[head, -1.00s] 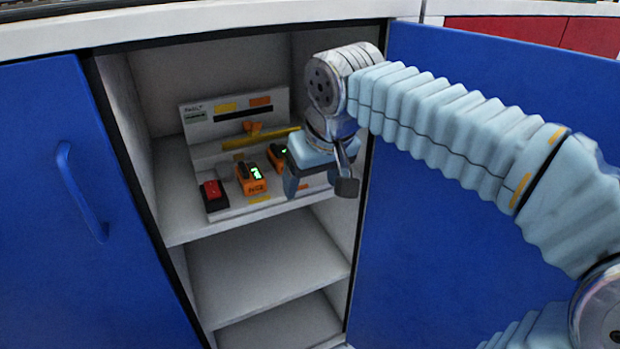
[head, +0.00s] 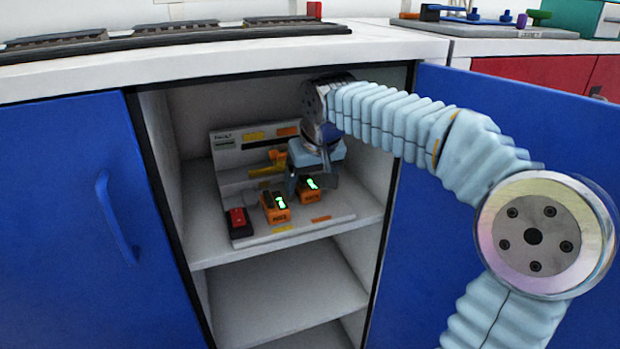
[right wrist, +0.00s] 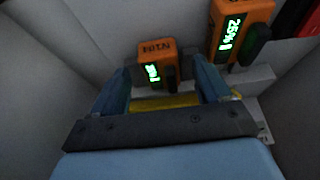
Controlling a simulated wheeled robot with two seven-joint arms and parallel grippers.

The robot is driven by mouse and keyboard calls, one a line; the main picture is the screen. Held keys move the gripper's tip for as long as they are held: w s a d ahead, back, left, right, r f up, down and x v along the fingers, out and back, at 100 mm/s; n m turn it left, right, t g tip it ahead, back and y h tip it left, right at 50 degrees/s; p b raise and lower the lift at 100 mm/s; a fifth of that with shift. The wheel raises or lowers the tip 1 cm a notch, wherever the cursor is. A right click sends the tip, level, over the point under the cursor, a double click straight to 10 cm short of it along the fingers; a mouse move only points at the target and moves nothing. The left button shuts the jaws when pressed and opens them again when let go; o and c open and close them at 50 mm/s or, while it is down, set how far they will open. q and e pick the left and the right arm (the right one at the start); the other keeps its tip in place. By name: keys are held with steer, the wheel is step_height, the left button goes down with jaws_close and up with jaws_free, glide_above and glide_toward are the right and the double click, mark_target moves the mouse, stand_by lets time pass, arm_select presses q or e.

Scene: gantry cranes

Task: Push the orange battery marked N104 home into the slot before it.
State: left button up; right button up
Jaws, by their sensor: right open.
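The orange battery marked N104 (right wrist: 157,60) shows in the right wrist view with a lit green display, between and just beyond the fingertips. In the head view it appears to be the right-hand orange battery (head: 310,192); its mark is too small to read there. My right gripper (right wrist: 162,70) is open, its fingers on either side of the battery; I cannot tell if they touch it. In the head view the right gripper (head: 304,178) is over and behind that battery. The slot cannot be made out clearly. My left gripper is not in view.
A second orange battery (head: 275,208) stands to the left, and a red-topped black block (head: 238,222) further left. They are on a grey panel unit (head: 228,165) on the cabinet shelf (head: 208,246). An open blue door (head: 500,220) stands right, cabinet walls close in on both sides.

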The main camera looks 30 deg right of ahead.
steer(key=shift+f, duration=0.2)
steer(key=c, duration=1.3)
steer(key=shift+w+d+r+p, duration=0.1)
steer(key=shift+w+d+p, duration=0.05)
steer(key=shift+w, duration=0.4)
steer(key=shift+w+d+p, duration=0.1)
steer(key=shift+w+p, duration=0.05)
steer(key=shift+w, duration=0.4)
steer(key=shift+w+d, duration=0.1)
steer(key=shift+w, duration=0.25)
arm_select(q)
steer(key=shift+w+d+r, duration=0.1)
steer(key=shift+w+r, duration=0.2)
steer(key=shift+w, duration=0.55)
